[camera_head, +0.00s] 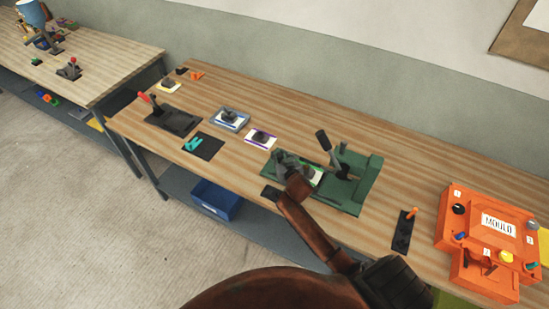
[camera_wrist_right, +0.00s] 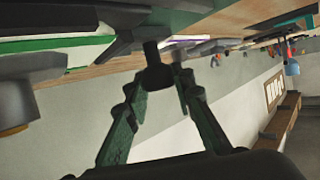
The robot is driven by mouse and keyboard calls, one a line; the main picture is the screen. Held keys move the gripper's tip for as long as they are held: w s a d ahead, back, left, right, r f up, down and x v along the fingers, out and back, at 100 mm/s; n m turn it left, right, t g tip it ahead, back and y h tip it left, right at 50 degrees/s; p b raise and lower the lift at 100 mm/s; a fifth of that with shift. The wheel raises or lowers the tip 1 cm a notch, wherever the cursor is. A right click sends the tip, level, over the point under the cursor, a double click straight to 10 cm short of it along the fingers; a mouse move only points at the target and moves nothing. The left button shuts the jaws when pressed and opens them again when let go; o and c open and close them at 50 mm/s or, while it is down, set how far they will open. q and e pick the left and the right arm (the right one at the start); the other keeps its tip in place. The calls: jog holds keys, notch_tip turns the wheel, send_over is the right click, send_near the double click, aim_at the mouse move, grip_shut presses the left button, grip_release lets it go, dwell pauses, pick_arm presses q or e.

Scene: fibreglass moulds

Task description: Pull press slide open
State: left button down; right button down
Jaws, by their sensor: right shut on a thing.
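The green press (camera_head: 365,185) stands on the wooden bench right of the middle in the head view, with a black lever (camera_head: 324,141) tilted up from it. A white and green piece (camera_head: 315,175) shows low on the press beside my right gripper. My right gripper (camera_head: 285,161) is at the left part of the press. In the right wrist view its two fingers close on a small dark knob (camera_wrist_right: 158,77), which hangs from a dark stem in that view. The gripper and forearm hide part of the slide area in the head view. My left gripper is not in view.
An orange mould box (camera_head: 490,240) and a black plate with an orange lever (camera_head: 403,232) stand to the right. Several small fixtures, a red-handled lever base (camera_head: 173,121) among them, lie left on the bench. A blue bin (camera_head: 216,200) sits on the shelf below.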

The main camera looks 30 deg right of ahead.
jog(key=c, duration=1.9)
grip_release()
jog(key=shift+o, duration=1.4)
jog(key=shift+s, duration=0.1)
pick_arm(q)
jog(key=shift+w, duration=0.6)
pick_arm(e)
jog(key=v, duration=1.2)
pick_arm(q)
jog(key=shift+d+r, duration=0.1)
pick_arm(e)
jog(key=shift+r, duration=0.1)
